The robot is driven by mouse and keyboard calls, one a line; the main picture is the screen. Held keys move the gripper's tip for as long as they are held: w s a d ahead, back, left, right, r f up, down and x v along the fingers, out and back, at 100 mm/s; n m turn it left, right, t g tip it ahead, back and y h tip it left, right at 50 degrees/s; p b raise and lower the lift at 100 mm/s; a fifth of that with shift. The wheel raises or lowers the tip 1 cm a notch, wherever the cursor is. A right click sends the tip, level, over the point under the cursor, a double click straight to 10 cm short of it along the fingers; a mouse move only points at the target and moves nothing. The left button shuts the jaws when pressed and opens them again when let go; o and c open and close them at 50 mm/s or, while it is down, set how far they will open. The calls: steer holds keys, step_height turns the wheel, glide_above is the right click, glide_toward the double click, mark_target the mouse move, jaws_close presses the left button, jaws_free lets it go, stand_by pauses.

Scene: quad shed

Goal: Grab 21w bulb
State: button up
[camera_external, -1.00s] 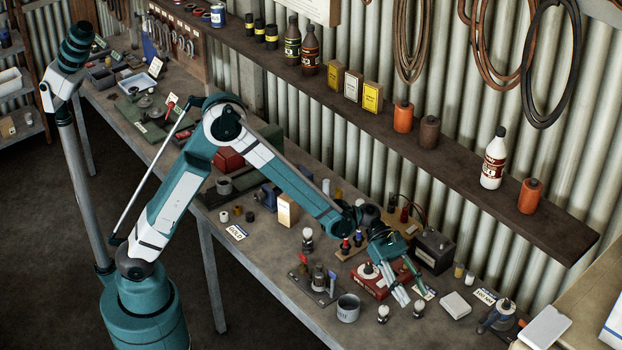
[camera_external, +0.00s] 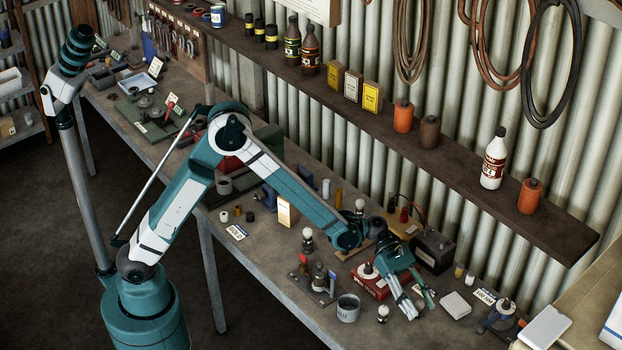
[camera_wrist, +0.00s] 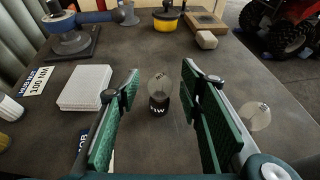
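A clear glass bulb with a dark base (camera_wrist: 159,103) stands upright on the bench in the wrist view. White lettering on its base appears upside down and looks like 21W. My gripper (camera_wrist: 160,80) is open, with its green pads on either side of this bulb and a visible gap on each side. In the external view my gripper (camera_external: 421,309) points down low over the bench, and its fingers largely hide the bulb there. Another bulb (camera_wrist: 256,117) stands to the right, outside the right finger in the wrist view. It seems to be the bulb (camera_external: 383,313) left of my gripper in the external view.
A white block (camera_wrist: 85,87) lies left of the fingers in the wrist view. A blue-grey device (camera_wrist: 72,42) and a yellow tin (camera_wrist: 165,24) stand farther off. In the external view a red box (camera_external: 381,290) and a grey cup (camera_external: 348,308) are close to my gripper.

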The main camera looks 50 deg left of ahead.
mark_target(420, 301)
steer(key=c, duration=1)
steer(key=shift+r+p, duration=1.05)
steer(key=shift+r, duration=3.95)
